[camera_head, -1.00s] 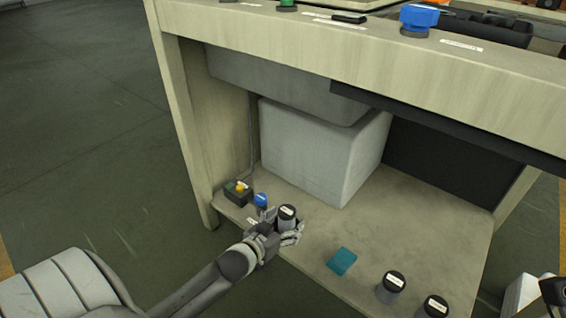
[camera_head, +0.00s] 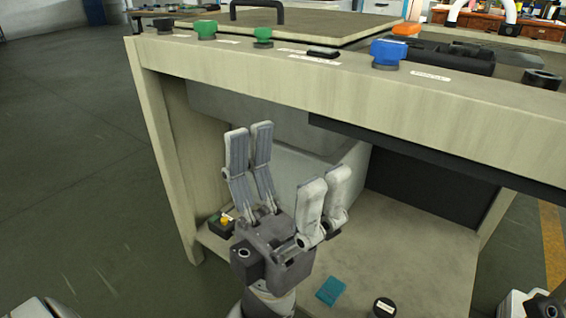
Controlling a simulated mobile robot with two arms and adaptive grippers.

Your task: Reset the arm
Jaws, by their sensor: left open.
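My left gripper (camera_head: 283,192) is raised in front of the workbench (camera_head: 420,110), fingers pointing up and spread apart, with nothing between them. Its arm comes up from the bottom edge. It hides part of the lower shelf and of the pale box (camera_head: 285,165) under the bench. A black-capped cylinder (camera_head: 384,307) with a label stands on the shelf at the bottom edge. A teal block (camera_head: 331,291) lies on the shelf to its left. My right gripper cannot be made out; only a part of my right arm may show at the lower right corner.
A small box with a yellow button (camera_head: 222,222) sits at the shelf's left end. Green knobs (camera_head: 206,29), a blue knob (camera_head: 388,54) and a black handle (camera_head: 257,8) are on the bench top. The floor (camera_head: 70,160) at left is clear.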

